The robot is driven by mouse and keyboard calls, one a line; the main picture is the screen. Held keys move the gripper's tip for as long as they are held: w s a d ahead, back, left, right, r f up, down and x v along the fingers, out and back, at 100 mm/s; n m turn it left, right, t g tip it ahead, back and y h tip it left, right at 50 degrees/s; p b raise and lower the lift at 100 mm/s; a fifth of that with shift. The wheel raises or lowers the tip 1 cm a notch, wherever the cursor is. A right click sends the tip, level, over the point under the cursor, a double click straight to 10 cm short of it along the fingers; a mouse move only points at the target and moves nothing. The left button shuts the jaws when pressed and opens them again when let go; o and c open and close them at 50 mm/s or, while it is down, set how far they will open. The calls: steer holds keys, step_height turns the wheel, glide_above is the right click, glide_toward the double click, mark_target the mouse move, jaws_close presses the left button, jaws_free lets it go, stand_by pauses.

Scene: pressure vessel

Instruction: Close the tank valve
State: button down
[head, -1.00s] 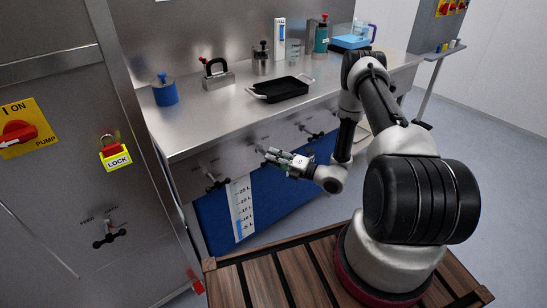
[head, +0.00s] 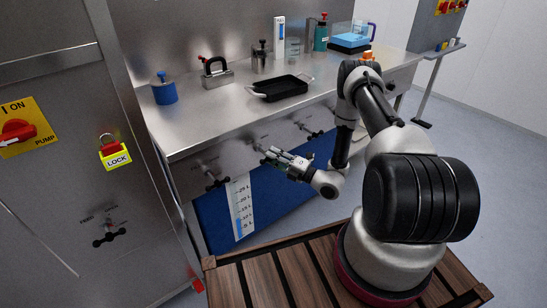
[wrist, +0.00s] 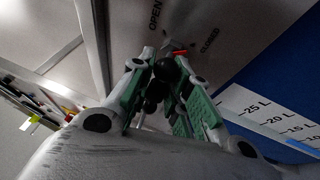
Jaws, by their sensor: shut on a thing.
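My gripper (head: 266,155) is at the front panel below the steel counter. In the wrist view my gripper (wrist: 166,68) has its two green-lined fingers on either side of a black valve handle (wrist: 158,90) with round knobs, and is shut on it. A red tip (wrist: 180,52) shows by the handle, just below and left of the "CLOSED" label (wrist: 209,40). The "OPEN" label (wrist: 155,16) is further up and left. The fingers hide part of the handle. In the head view the gripper mostly covers this valve.
Other black valve handles stick out to the left (head: 214,180) and right (head: 308,130) on the panel, and one on the cabinet (head: 110,238). A litre scale (head: 241,208) runs down the blue tank front. The steel counter (head: 215,125) above carries a black tray (head: 279,88).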

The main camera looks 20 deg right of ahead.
steer(key=c, duration=1.5)
jaws_free()
steer(key=v, duration=1.2)
